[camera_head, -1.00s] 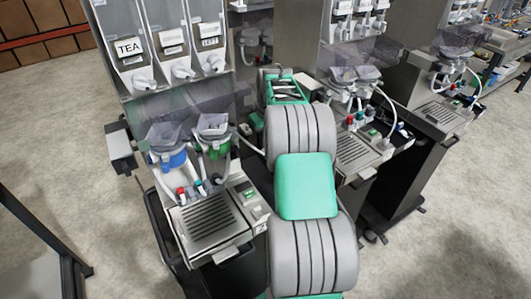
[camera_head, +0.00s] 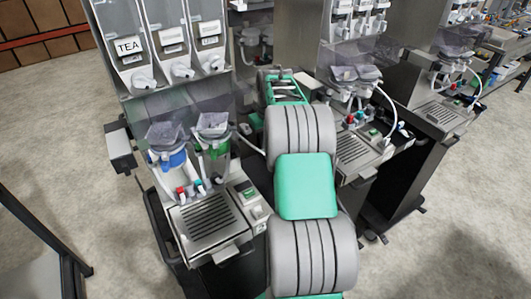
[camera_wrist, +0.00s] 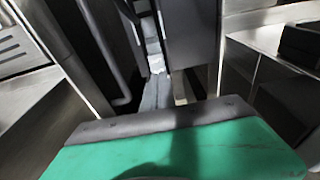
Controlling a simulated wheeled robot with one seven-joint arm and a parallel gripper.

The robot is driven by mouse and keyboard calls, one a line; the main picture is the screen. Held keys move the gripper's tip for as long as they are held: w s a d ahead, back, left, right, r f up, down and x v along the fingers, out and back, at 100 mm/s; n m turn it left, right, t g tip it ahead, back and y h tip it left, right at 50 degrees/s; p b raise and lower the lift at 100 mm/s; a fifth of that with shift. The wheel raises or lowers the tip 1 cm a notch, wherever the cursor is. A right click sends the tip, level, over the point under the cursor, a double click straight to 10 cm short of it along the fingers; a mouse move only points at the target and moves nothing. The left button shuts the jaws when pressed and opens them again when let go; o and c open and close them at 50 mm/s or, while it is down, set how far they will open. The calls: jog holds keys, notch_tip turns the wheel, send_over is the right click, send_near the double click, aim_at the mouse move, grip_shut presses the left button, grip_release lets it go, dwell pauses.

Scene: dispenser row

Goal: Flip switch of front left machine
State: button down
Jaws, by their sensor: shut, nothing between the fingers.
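The front left machine (camera_head: 205,222) has a TEA label, clear canisters and a slotted drip tray. A small control box (camera_head: 246,190) with a green panel sits at the right of its tray. I cannot make out a switch lever or its position at this size. My gripper (camera_wrist: 157,92) is shut and empty in the wrist view, pointing into a narrow gap between metal bodies. In the head view my green hand is right of the machine and farther back than the control box; its fingertips are hard to make out there.
A second machine (camera_head: 352,153) stands close on the right of my arm, and a third machine (camera_head: 440,115) stands beyond it. A dark-framed table edge (camera_head: 40,235) is at the lower left.

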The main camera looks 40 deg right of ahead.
jog(key=shift+s+f+b, duration=0.1)
jog(key=shift+f+b, duration=0.35)
jog(key=shift+f, duration=0.3)
jog(key=shift+r+p, duration=2.3)
jog(key=shift+r, duration=1.3)
jog(key=shift+f, duration=0.1)
